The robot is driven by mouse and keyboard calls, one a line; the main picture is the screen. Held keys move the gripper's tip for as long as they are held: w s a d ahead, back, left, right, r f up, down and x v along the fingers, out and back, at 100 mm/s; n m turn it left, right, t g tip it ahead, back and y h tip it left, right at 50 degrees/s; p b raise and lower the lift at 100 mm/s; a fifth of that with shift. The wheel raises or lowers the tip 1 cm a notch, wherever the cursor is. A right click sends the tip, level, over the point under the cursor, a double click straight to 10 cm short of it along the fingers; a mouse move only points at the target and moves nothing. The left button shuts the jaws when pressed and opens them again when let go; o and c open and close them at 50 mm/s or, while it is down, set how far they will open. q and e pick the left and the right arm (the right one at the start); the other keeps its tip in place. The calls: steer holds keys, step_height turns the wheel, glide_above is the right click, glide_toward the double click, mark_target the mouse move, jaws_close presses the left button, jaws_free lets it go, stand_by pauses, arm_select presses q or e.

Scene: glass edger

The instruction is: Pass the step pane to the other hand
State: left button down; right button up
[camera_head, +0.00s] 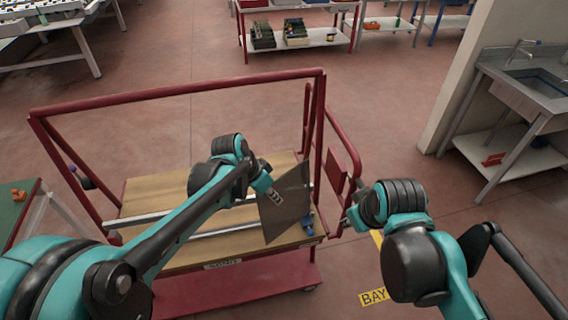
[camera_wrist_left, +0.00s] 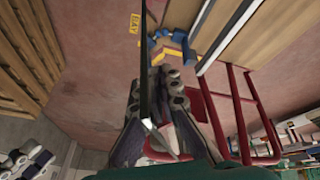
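The step pane (camera_head: 288,203) is a thin, dark, see-through sheet, tilted above the near right part of the trolley. My left gripper (camera_head: 271,191) is shut on its left edge. In the left wrist view the pane (camera_wrist_left: 143,60) shows nearly edge-on as a thin upright strip between the fingers (camera_wrist_left: 152,100). My right arm's wrist is to the right of the pane, with a gap between them. My right gripper (camera_head: 350,217) shows only as a small part beside the trolley's red side frame; its fingers are not clear.
A red-framed trolley (camera_head: 180,93) with a wooden deck and pale rails stands below the pane. Its red side frame (camera_head: 343,170) rises between the pane and my right wrist. A sink bench (camera_head: 520,90) is at right. Open floor lies beyond the trolley.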

steer(key=w+a+r+n+g, duration=0.3)
steer(key=w+a+r+n, duration=0.1)
steer(key=w+a+n, duration=0.55)
steer(key=n+g+h, duration=0.1)
steer(key=n+g, duration=0.2)
steer(key=n, duration=0.8)
glide_above(288, 192)
steer(key=w, duration=0.1)
steer(key=shift+w+a+f, duration=0.2)
steer(key=shift+f, duration=0.6)
steer(key=f, duration=1.2)
steer(key=shift+s+d+f, duration=0.1)
steer(key=shift+s+d, duration=0.1)
steer(key=shift+s, duration=0.2)
jaws_close()
arm_select(q)
steer(key=c, duration=1.6)
jaws_free()
steer(key=shift+c, duration=0.2)
